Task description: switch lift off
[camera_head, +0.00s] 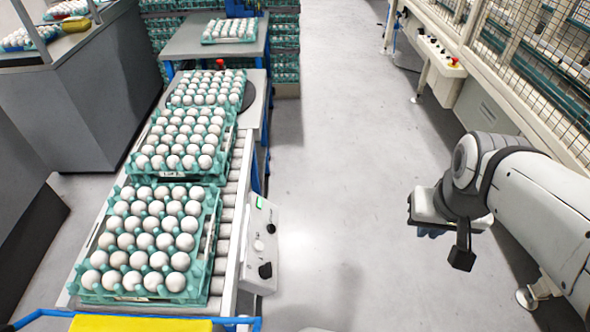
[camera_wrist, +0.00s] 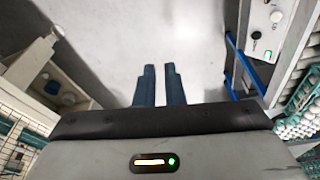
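A light grey control panel (camera_head: 262,243) is fixed to the right side of the roller conveyor. It has two black knobs, a lower one (camera_head: 265,270) and an upper one (camera_head: 271,228), a white button (camera_head: 259,245) and a lit green lamp (camera_head: 261,202). Labels are too small to read, so I cannot tell which control is for the lift. The panel (camera_wrist: 257,18) also shows at the upper right of the wrist view, its green lamp (camera_wrist: 268,57) lit. My gripper (camera_wrist: 160,70) is over the floor, well right of the panel. Its blue fingers are slightly apart and empty.
Green egg trays (camera_head: 215,215) full of white eggs stand on the conveyor. A red button (camera_head: 220,64) is at its far end. A caged machine (camera_head: 530,95) with another control box (camera_head: 440,55) runs along the right. The floor (camera_head: 335,150) between is clear.

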